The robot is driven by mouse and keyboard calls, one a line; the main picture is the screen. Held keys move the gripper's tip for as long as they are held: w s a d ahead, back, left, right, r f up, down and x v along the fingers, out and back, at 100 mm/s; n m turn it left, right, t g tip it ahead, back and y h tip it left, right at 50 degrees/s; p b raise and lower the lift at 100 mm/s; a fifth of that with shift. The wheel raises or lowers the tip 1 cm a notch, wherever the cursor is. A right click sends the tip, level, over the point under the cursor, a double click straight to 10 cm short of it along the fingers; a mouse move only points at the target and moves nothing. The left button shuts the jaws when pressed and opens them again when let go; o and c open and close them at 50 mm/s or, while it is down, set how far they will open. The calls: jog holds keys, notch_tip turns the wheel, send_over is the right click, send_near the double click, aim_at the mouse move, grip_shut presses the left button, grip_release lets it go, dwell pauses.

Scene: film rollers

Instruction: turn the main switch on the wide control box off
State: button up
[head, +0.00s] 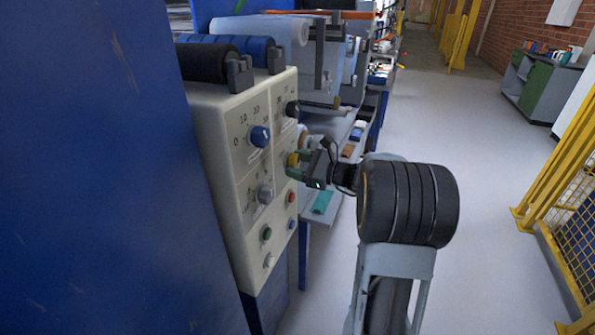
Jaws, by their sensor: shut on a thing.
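The wide control box (228,187) is cream-coloured and stands at the left of the middle, its knob panel facing right. On the panel's right column, a yellow part of the main switch (292,160) shows between my fingers. My gripper (295,162) reaches in from the right and is shut on the main switch. The fingers hide most of the switch, so its turned position cannot be read.
A blue knob (260,136), a black knob (292,109) and a grey knob (265,194) sit around the switch. Green (266,233) and red (291,197) buttons lie below. A blue wall (90,170) fills the left. Open floor lies right, with yellow fencing (560,165).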

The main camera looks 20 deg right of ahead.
jog(key=n+b, duration=0.3)
jog(key=b, duration=0.1)
jog(key=n+b, duration=0.2)
jog(key=shift+d+f+n, duration=0.1)
jog(key=shift+f+n, duration=0.15)
jog(key=shift+n, duration=0.05)
jog(key=n+b, duration=0.3)
jog(key=shift+w+r, duration=0.1)
jog(key=shift+r+n+b, duration=0.15)
jog(key=shift+n+b, duration=0.65)
jog(key=shift+b, duration=0.25)
jog(key=shift+r+n, duration=0.1)
jog(key=shift+n, duration=0.2)
jog(key=o, duration=0.9)
jog(key=shift+o, duration=0.2)
jog(key=p+v, duration=0.2)
jog(key=v, duration=1.2)
jog(key=shift+p, duration=0.3)
